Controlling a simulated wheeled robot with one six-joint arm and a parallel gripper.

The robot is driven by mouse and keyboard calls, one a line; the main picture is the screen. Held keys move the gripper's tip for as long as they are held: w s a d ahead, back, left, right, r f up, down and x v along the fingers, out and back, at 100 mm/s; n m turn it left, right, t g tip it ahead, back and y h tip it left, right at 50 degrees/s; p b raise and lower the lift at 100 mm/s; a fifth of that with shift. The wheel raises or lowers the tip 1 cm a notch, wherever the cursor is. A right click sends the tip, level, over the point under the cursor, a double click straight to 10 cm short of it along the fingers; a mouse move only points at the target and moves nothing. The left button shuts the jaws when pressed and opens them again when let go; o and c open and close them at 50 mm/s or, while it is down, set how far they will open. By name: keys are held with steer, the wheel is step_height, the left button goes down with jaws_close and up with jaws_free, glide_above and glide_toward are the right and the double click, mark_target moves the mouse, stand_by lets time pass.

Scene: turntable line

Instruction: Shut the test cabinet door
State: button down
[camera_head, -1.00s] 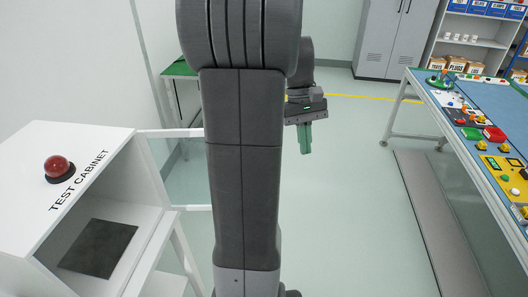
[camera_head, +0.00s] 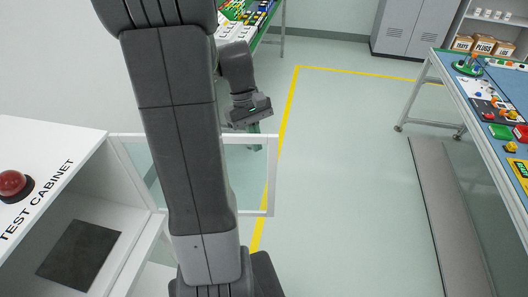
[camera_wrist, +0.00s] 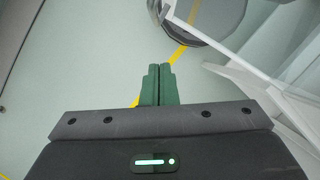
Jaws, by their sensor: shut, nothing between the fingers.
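The white test cabinet (camera_head: 75,150) stands at the left in the head view, with a dark mat (camera_head: 80,255) inside its open front. Its door (camera_head: 275,180), a clear pane in a white frame, stands open and reaches to the right from the cabinet's far side. My arm hides the middle of the door. My gripper (camera_head: 255,140) is shut and empty, at the far side of the door and partly seen through or beside its pane. In the wrist view, the green fingers (camera_wrist: 159,84) are together, and white framing (camera_wrist: 262,85) shows to the right.
A red dome button (camera_head: 12,183) sits on the cabinet top. A blue-topped workbench (camera_head: 480,95) with coloured parts stands at the right. A green table (camera_head: 262,22) with parts is at the back. The floor (camera_head: 350,180) between is clear, with a yellow line.

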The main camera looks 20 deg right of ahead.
steer(key=shift+s+d+f+p, duration=0.15)
steer(key=shift+s+d, duration=0.05)
steer(key=shift+s, duration=0.5)
steer(key=shift+s+d+f+p, duration=0.1)
steer(key=shift+s+d+f, duration=0.1)
steer(key=shift+s, duration=0.55)
steer(key=shift+s+d+f+p, duration=0.15)
steer(key=shift+s, duration=0.55)
